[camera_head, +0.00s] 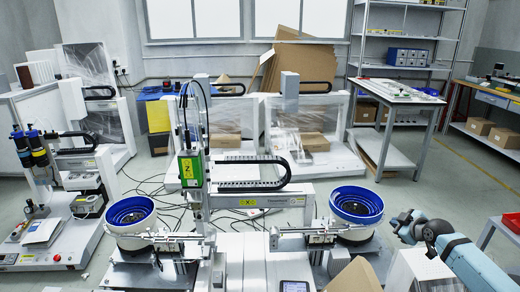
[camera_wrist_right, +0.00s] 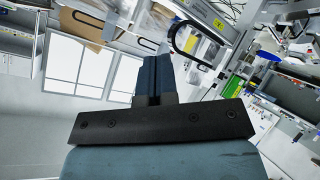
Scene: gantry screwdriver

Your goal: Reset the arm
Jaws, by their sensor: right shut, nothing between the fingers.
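My right arm (camera_head: 462,258) comes in from the lower right in the head view, blue-grey with a dark wrist. Its gripper (camera_head: 401,222) points left, just right of the right-hand blue-rimmed bowl feeder (camera_head: 357,203) and apart from it. In the right wrist view the dark gripper fingers (camera_wrist_right: 154,68) are together, with nothing between them. The wrist view is strongly tilted and shows windows and the room behind the fingers. My left gripper is not in view.
The gantry screwdriver with its green unit (camera_head: 191,170) stands in the centre. Another bowl feeder (camera_head: 130,214) is at its left. A cardboard box (camera_head: 354,277) sits at the bottom, near my right arm. A white worktable (camera_head: 398,92) stands behind; some floor between is clear.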

